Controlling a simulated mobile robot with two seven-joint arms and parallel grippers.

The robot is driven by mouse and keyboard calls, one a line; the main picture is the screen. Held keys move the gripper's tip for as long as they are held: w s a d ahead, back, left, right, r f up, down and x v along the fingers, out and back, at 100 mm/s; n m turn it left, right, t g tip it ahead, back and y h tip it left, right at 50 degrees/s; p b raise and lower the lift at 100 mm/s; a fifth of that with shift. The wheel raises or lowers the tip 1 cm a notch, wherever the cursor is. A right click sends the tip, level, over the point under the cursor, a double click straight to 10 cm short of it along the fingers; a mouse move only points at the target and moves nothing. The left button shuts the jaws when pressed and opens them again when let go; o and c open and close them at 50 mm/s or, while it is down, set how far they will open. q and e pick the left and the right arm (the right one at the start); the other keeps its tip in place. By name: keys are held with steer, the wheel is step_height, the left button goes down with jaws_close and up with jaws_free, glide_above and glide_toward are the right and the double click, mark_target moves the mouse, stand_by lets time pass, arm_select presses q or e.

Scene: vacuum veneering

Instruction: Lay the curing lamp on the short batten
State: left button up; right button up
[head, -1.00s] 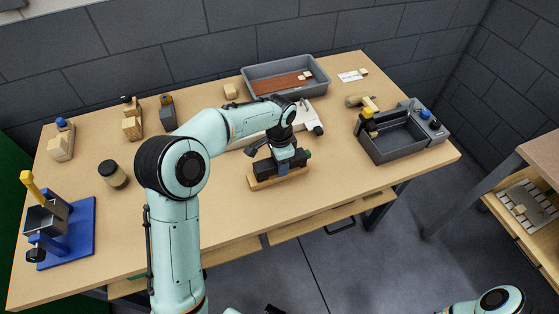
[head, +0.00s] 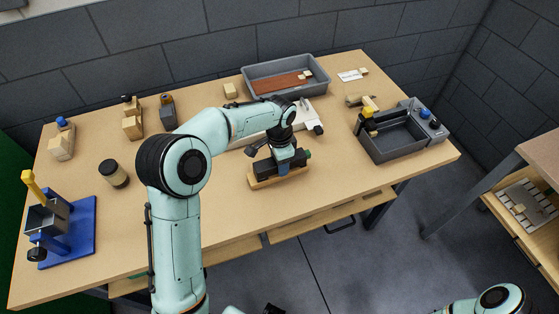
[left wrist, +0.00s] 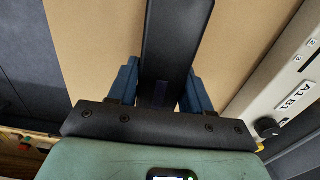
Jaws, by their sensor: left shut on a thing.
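The curing lamp (head: 267,169) is a dark, long body with a green end at its right. It lies along the pale wooden short batten (head: 262,183) near the table's front edge, and appears to rest on it or sit just above it; contact is hidden. My left gripper (head: 284,167) comes down over the lamp from above, its blue fingers shut on it. In the left wrist view the black lamp body (left wrist: 176,40) runs between the two blue fingers of the gripper (left wrist: 160,88). My right gripper is not clearly shown.
Behind my arm a grey tray (head: 250,88) holds a reddish-brown board. A grey bin (head: 385,152) stands at the right, and a blue-based fixture (head: 80,235) at the left. A dark-lidded jar (head: 113,173) and wooden blocks (head: 132,127) stand left. The front middle table is clear.

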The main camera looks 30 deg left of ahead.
arm_select(q)
steer(key=o, duration=1.3)
steer(key=shift+c, duration=0.2)
step_height(320, 180, up, 13)
steer(key=p, duration=0.1)
steer(key=shift+r+p, duration=0.2)
steer(key=shift+p, duration=0.2)
arm_select(e)
steer(key=shift+w+r, duration=0.4)
steer(key=shift+r, duration=0.2)
steer(key=shift+w+r, duration=0.35)
steer(key=shift+r, duration=0.2)
steer(key=shift+s, duration=0.1)
